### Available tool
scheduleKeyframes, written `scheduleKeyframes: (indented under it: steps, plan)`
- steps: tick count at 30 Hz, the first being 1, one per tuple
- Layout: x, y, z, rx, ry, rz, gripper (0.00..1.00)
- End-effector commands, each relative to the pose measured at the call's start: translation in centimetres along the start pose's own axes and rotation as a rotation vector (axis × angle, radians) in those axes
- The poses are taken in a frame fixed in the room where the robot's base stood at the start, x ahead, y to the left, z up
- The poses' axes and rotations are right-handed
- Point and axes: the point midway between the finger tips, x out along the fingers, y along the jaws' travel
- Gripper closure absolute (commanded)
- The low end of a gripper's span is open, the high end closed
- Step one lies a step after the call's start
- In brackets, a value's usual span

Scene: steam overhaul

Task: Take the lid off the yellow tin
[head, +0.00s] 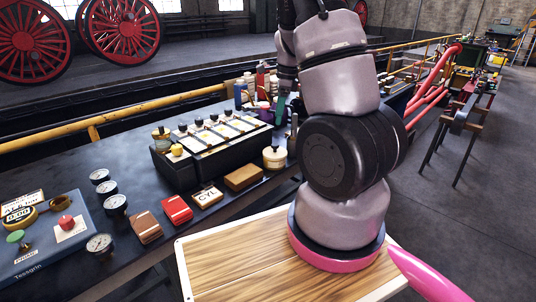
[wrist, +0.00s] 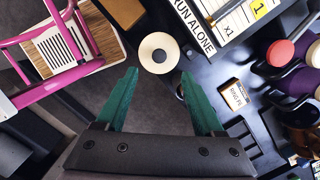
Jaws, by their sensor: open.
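A small round pale-yellow tin (head: 274,159) stands upright near the front edge of the dark workbench, with its lid on and a small knob on top. In the wrist view I see the tin (wrist: 148,47) from above as a pale disc with a dark knob (wrist: 159,56) at its centre. My gripper (wrist: 158,75) has its two green fingers spread with nothing between them. The tin lies just past the fingertips in that picture, roughly centred on the gap and not visibly touched. In the head view only a green part of my gripper (head: 281,108) shows, partly hidden by my arm.
A black box with white cards (head: 215,140) stands left of the tin. A brown block (head: 244,177) and a CYL card (head: 207,196) lie nearby. Bottles (head: 240,92) stand behind. Floor shows beyond the bench edge.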

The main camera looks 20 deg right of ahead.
Motion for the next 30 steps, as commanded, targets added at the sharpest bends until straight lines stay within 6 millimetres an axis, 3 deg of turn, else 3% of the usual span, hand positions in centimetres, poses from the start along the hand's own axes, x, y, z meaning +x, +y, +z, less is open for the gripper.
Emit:
scheduleKeyframes:
  steps: [9,16,24,30]
  plan:
    - [4.7,0.0,-0.3,0.009,0.003,0.004,0.30]
    - [6.5,0.0,-0.4,0.008,0.004,0.003,0.30]
    - [10.3,0.1,-0.9,0.006,0.003,0.004,0.30]
    - [10.8,0.0,-0.9,0.005,0.003,0.001,0.30]
